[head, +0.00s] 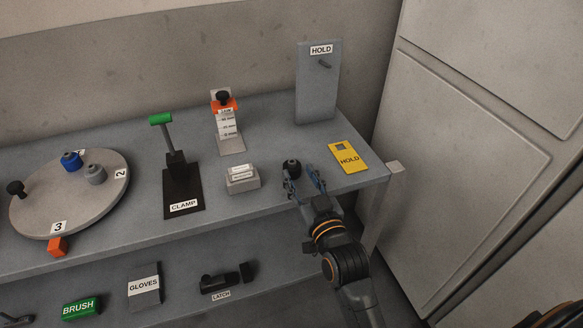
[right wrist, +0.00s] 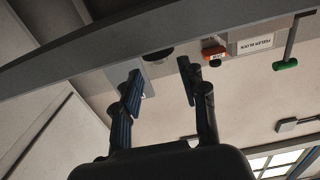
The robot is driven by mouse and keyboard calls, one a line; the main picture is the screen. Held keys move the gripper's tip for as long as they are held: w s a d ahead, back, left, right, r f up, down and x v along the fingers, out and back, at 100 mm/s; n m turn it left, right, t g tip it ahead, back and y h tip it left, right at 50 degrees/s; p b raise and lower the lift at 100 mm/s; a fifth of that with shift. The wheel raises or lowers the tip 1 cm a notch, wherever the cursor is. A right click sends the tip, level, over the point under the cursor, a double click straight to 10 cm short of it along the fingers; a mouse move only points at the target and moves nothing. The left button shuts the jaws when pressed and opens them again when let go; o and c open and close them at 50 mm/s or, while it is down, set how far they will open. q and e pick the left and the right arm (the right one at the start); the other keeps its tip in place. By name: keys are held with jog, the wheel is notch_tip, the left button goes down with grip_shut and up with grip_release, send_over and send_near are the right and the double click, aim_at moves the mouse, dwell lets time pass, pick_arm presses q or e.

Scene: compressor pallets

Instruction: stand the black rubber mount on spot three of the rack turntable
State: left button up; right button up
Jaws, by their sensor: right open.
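A small black rubber mount (head: 292,167) stands on the bench top near its right end. My right gripper (head: 304,180) is open beside it, its left finger close to the mount; whether they touch I cannot tell. In the right wrist view the open fingers (right wrist: 160,90) show with a dark round piece (right wrist: 158,55) beyond them, probably the mount. The round turntable (head: 85,205) is at the left, with visible labels 2 and 3 (head: 58,227). A blue piece, a grey piece and a black knobbed piece (head: 16,188) stand on it. My left gripper is not recognisable.
A small grey block (head: 242,181), the green-handled clamp (head: 180,185) and an orange-topped gauge stand between gripper and turntable. An orange block (head: 57,246) sits at the turntable's front.

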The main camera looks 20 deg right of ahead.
aim_at(293, 164)
jog(key=w, duration=0.5)
jog(key=shift+w+a, duration=0.15)
jog(key=shift+w, duration=0.25)
grip_shut()
